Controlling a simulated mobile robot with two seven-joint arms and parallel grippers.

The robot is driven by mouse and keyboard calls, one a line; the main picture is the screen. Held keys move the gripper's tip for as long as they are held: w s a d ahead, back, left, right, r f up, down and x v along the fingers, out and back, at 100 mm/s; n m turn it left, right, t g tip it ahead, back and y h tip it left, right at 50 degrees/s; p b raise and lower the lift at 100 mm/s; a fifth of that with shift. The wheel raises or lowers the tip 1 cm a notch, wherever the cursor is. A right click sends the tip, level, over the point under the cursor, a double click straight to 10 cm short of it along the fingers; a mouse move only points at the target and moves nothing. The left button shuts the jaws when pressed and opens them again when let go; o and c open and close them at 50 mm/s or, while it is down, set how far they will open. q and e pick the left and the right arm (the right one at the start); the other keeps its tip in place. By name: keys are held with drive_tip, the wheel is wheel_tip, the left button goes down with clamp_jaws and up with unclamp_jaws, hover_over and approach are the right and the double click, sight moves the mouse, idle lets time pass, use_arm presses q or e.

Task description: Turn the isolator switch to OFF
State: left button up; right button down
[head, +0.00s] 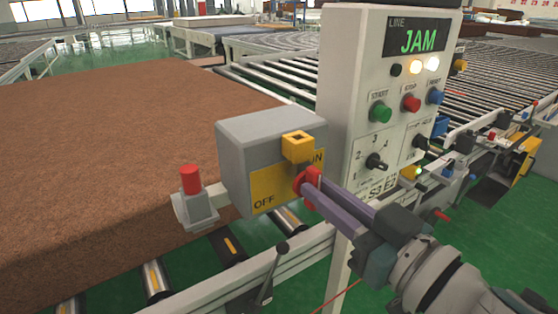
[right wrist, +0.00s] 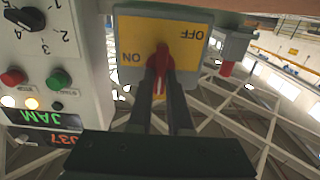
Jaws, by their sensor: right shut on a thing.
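The isolator switch is a grey box (head: 262,140) with a yellow plate (head: 268,188) marked OFF at lower left and ON at upper right. Its red handle (head: 302,180) is at the right part of the plate. My right gripper (head: 316,190) is shut on the red handle, with the fingers reaching in from the lower right. In the right wrist view the picture is upside down; the fingers (right wrist: 162,85) close around the red handle (right wrist: 160,58), between the ON and OFF labels. The fingers partly hide the handle, so its exact angle is hard to tell. My left gripper is not in view.
A control panel (head: 350,75) with a lit JAM display (head: 418,40) stands right beside the switch. A yellow block (head: 298,147) juts from the box. A red-capped post (head: 191,180) is left of it. A large brown mattress (head: 110,150) lies on rollers behind.

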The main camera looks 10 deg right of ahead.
idle(0.3)
drive_tip(key=shift+s+a+f+n+b, duration=0.1)
drive_tip(key=shift+n+b, duration=0.6)
drive_tip(key=shift+n, duration=2.25)
drive_tip(key=shift+a+f+n+b, duration=0.1)
drive_tip(key=shift+n+b, duration=0.55)
drive_tip(key=shift+n, duration=2.35)
drive_tip(key=shift+s+a+f+n+b, duration=0.1)
drive_tip(key=shift+n+b, duration=0.6)
drive_tip(key=shift+n, duration=2.25)
drive_tip(key=shift+w, duration=0.1)
drive_tip(key=c, duration=0.8)
unclamp_jaws()
drive_tip(key=shift+c, duration=0.2)
